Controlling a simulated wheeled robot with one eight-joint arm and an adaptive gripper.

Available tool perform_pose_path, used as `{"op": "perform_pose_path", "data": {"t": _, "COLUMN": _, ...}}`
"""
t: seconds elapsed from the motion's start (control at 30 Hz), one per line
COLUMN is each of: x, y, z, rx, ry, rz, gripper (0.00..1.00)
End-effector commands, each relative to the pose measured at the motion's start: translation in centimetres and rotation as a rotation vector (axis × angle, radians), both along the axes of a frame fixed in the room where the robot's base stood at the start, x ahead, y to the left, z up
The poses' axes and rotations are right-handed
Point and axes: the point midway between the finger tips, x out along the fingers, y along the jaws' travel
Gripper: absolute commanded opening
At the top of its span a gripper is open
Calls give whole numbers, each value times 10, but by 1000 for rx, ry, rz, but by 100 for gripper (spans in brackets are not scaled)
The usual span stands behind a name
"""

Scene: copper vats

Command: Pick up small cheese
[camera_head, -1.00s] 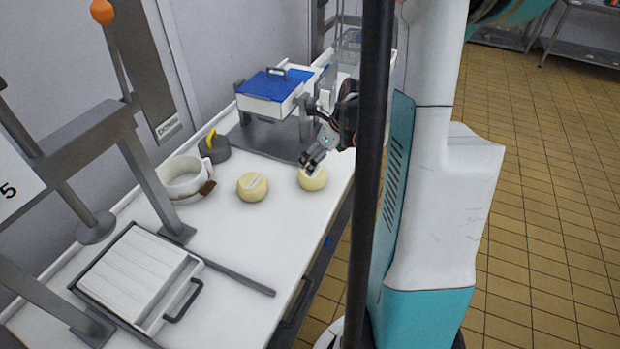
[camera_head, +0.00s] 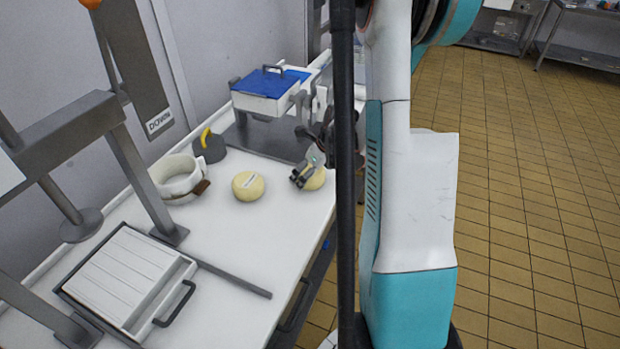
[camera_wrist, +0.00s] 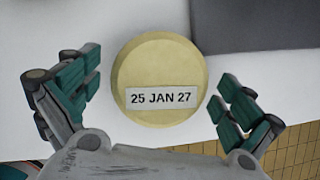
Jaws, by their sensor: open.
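A small round pale-yellow cheese (camera_wrist: 158,70) with a date label reading "25 JAN 27" lies on the white table between the open fingers of my gripper (camera_wrist: 155,100) in the wrist view. The fingers stand to its left and right with visible gaps on both sides. In the head view this cheese (camera_head: 316,179) is partly hidden behind my gripper (camera_head: 303,176). A second similar cheese (camera_head: 248,186) with a pale label sits to the left on the same table, apart from my gripper.
A white ring-shaped mould (camera_head: 181,180) and a grey weight with a yellow handle (camera_head: 208,148) stand left of the cheeses. A blue-lidded white box (camera_head: 268,90) stands behind. A slatted white tray (camera_head: 130,278) lies in front. The white table (camera_head: 235,235) is clear between.

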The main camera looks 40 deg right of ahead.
Motion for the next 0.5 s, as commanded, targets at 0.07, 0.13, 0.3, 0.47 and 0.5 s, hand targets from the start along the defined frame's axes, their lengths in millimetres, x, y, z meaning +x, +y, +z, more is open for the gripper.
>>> {"op": "perform_pose_path", "data": {"t": 0.07, "x": 0, "y": 0, "z": 1, "rx": 0, "ry": 0, "rz": 0, "gripper": 100}}
{"op": "perform_pose_path", "data": {"t": 0.13, "x": 0, "y": 0, "z": 1, "rx": 0, "ry": 0, "rz": 0, "gripper": 97}}
{"op": "perform_pose_path", "data": {"t": 0.3, "x": 0, "y": 0, "z": 1, "rx": 0, "ry": 0, "rz": 0, "gripper": 59}}
{"op": "perform_pose_path", "data": {"t": 0.47, "x": 0, "y": 0, "z": 1, "rx": 0, "ry": 0, "rz": 0, "gripper": 39}}
{"op": "perform_pose_path", "data": {"t": 0.5, "x": 0, "y": 0, "z": 1, "rx": 0, "ry": 0, "rz": 0, "gripper": 39}}
